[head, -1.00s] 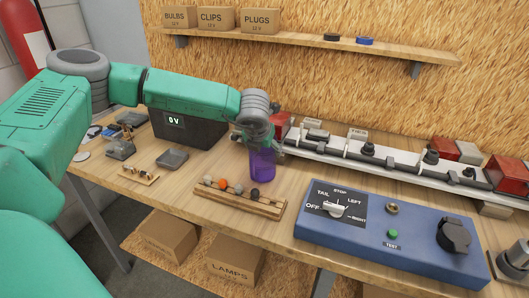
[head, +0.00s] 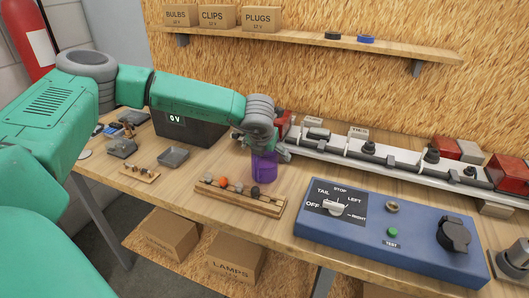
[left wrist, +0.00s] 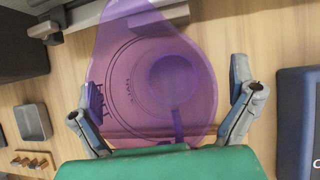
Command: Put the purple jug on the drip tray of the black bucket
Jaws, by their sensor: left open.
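The purple jug (head: 264,169) is see-through and stands on the bench behind the wooden rack. My left gripper (head: 262,149) is over it from above and hides its upper part. In the left wrist view the jug (left wrist: 130,75) fills the middle, seen from above. The fingers of the left gripper (left wrist: 165,95) are spread on either side of it, apart from its wall. I cannot make out a black bucket or its drip tray in either view. My right gripper is not in view.
A wooden rack with small balls (head: 240,198) lies just in front of the jug. A blue switch panel (head: 400,235) is at the right. A white light bar (head: 400,165) runs behind. A black box reading 0 V (head: 190,132) and a small grey tray (head: 173,158) are left.

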